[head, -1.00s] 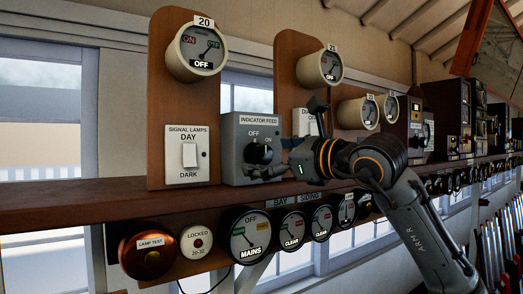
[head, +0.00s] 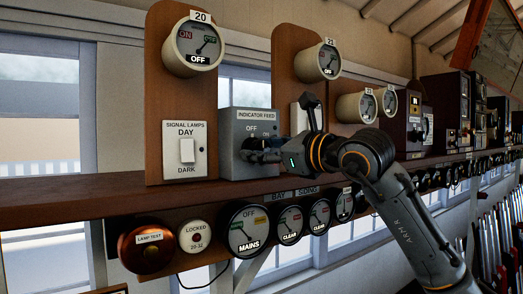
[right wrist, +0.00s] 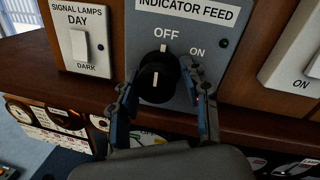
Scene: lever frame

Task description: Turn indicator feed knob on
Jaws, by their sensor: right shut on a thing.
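The indicator feed box (head: 231,165) is a grey panel on the wooden shelf, labelled OFF and ON. Its black round knob (right wrist: 157,80) shows in the right wrist view, with a white mark at its top near OFF. My right gripper (right wrist: 160,88) is shut on the knob, one finger on each side of it. In the head view the right gripper (head: 264,150) reaches in from the right and its fingers hide most of the knob. My left gripper is not in view.
The signal lamps switch (head: 187,150) is on the board left of the box. Round dials such as the MAINS dial (head: 249,230) hang below the shelf (head: 120,199). Another white switch plate (right wrist: 292,62) is close on the right.

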